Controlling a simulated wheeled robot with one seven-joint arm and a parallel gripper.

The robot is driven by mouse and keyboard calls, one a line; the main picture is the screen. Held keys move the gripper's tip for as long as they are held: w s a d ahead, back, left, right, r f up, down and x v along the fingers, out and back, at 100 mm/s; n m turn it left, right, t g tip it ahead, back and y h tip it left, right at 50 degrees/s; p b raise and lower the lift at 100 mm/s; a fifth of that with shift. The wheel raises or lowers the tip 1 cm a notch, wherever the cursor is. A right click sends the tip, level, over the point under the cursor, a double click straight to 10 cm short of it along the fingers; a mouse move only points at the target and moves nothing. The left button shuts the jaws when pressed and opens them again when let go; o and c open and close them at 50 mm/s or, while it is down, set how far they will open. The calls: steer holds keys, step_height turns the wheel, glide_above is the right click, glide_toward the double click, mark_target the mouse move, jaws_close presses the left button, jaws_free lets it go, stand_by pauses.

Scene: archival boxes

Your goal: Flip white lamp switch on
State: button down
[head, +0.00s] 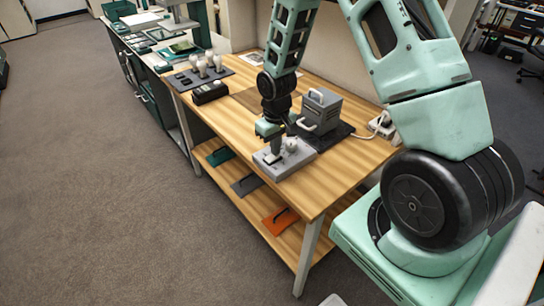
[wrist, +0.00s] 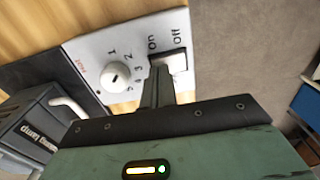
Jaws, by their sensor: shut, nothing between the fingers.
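A light grey control panel (head: 299,160) lies on the wooden table near its front edge. It also shows in the wrist view (wrist: 85,50), with a round white knob (wrist: 117,75) and a white rocker switch (wrist: 179,62) marked On and Off. My gripper (wrist: 158,64) is shut and empty, its fingertips at the On end of the switch. They cover part of the switch; I cannot tell whether they touch it or which way it is tilted. In the head view my gripper (head: 276,149) points down over the panel, beside the knob (head: 291,144).
A grey box (head: 320,109) with a pale handle and lettering including "lamp" stands behind the panel on a dark mat. A black device (head: 209,92) and a dark board with several white knobs (head: 202,68) are further left. The lower shelf (head: 303,232) holds flat coloured items.

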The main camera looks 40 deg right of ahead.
steer(key=shift+f, duration=0.35)
steer(key=shift+r, duration=0.15)
steer(key=shift+r+p, duration=2.75)
steer(key=shift+r, duration=0.7)
